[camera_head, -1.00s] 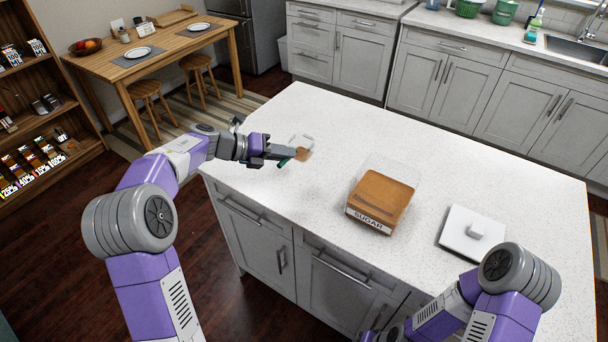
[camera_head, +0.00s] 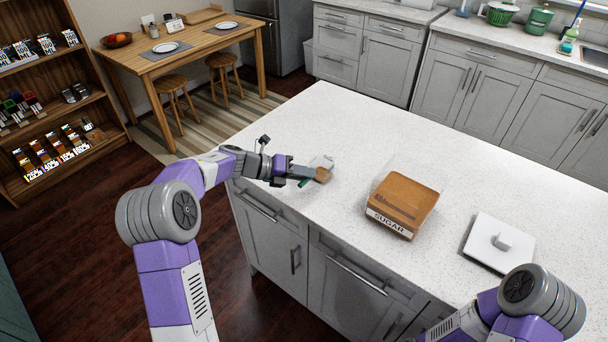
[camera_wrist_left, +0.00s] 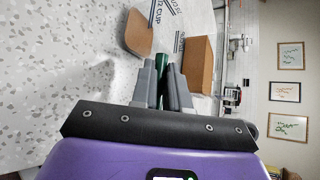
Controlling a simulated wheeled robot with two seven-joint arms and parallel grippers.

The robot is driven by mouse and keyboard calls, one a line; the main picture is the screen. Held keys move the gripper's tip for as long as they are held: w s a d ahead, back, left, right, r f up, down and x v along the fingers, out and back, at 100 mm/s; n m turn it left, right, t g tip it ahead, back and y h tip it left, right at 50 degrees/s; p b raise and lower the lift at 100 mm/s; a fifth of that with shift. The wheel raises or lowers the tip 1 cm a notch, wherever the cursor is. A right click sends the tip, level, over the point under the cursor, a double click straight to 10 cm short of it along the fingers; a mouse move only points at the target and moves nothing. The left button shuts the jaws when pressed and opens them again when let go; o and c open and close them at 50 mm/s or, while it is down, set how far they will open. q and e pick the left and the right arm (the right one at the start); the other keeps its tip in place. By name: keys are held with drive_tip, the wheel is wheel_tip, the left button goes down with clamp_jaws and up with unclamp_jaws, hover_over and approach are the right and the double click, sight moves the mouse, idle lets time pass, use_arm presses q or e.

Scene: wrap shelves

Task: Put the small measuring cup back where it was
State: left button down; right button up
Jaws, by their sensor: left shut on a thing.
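My left gripper (camera_head: 298,172) is shut on a small green piece (camera_head: 304,183), which seems to be the small measuring cup's handle. The green also shows between the fingers in the left wrist view (camera_wrist_left: 163,75). The cup's bowl cannot be made out clearly. A clear cup (camera_head: 322,160) with printed marks stands at the fingertips, low over the counter's left part, with brown contents (camera_head: 322,174). The brown contents (camera_wrist_left: 140,34) show just ahead of the fingers in the wrist view. Whether the held piece touches the clear cup is unclear. My right gripper is outside the picture.
A clear box of brown sugar (camera_head: 402,200) labelled SUGAR and a white lid (camera_head: 499,243) lie on the white island counter (camera_head: 330,110). Counter left of and behind the box is free. A wooden shelf (camera_head: 60,108) with small coloured items stands at far left.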

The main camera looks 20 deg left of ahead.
use_arm(q)
drive_tip(key=shift+f, duration=0.1)
drive_tip(key=shift+f, duration=0.15)
drive_tip(key=c, duration=1.1)
unclamp_jaws()
drive_tip(key=shift+s+a+r, duration=0.1)
drive_tip(key=shift+a+r, duration=0.2)
drive_tip(key=shift+r, duration=0.1)
drive_tip(key=p+v, duration=0.2)
drive_tip(key=v, duration=0.9)
drive_tip(key=shift+s, duration=0.2)
